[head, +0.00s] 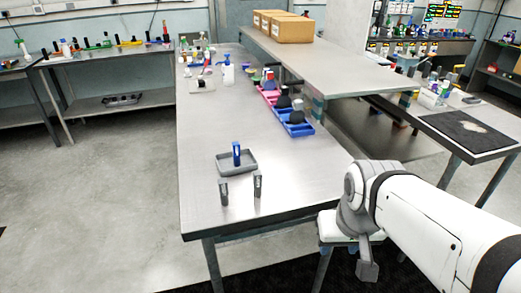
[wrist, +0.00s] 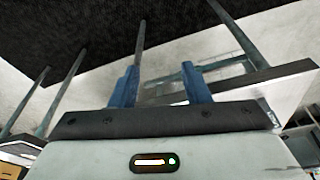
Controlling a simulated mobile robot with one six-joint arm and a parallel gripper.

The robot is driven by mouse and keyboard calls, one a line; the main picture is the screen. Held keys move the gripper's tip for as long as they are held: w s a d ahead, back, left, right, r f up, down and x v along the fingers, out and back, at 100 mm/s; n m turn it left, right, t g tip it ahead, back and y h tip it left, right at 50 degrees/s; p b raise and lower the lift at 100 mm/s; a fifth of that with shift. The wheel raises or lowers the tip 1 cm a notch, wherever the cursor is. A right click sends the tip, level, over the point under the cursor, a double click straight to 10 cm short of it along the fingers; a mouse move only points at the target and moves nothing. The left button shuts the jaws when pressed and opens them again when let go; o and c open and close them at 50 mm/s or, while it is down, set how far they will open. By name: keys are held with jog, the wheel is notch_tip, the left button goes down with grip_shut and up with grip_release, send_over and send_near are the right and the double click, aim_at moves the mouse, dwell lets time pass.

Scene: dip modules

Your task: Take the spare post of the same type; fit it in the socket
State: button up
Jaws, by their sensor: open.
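A shallow grey tray (head: 250,168) sits on the near part of the metal workbench. A blue post-like piece (head: 236,153) stands upright at it; I cannot tell whether it is in a socket. Two dark grey upright pieces with pale markings, a left one (head: 224,191) and a right one (head: 257,186), stand in front of the tray, apart from each other. Which is the spare post is too small to tell. My gripper's two blue fingers (wrist: 160,85) are apart, with nothing between them in the wrist view. My arm is off the bench's right side, away from these pieces.
The metal workbench (head: 200,130) has free room around the tray. Pink and blue bins (head: 293,122) line its right side by a raised shelf (head: 330,75) with cardboard boxes (head: 284,27).

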jog(key=shift+o, duration=0.2)
jog(key=w+a+r+p, duration=0.2)
jog(key=w+a, duration=0.1)
jog(key=w, duration=0.3)
jog(key=shift+w+r+n, duration=0.3)
jog(key=shift+n, duration=0.1)
jog(key=n+t+y+p, duration=0.1)
jog(key=n+t+p, duration=0.1)
jog(key=p, duration=0.2)
send_over(257, 173)
jog(key=s, duration=0.3)
jog(key=shift+w+f, duration=0.2)
jog(key=shift+f, duration=0.2)
jog(key=shift+w+a+f, duration=0.15)
jog(key=shift+f, duration=0.1)
jog(key=shift+p+x, duration=0.35)
jog(key=shift+x, duration=0.55)
jog(key=shift+d+p+x, duration=0.1)
jog(key=shift+p+x, duration=0.25)
jog(key=shift+x, duration=1)
jog(key=shift+d+p+x, duration=0.15)
jog(key=shift+p+x, duration=0.2)
jog(key=shift+x, duration=1.05)
jog(key=shift+w+d, duration=0.15)
jog(key=shift+d, duration=0.05)
grip_shut()
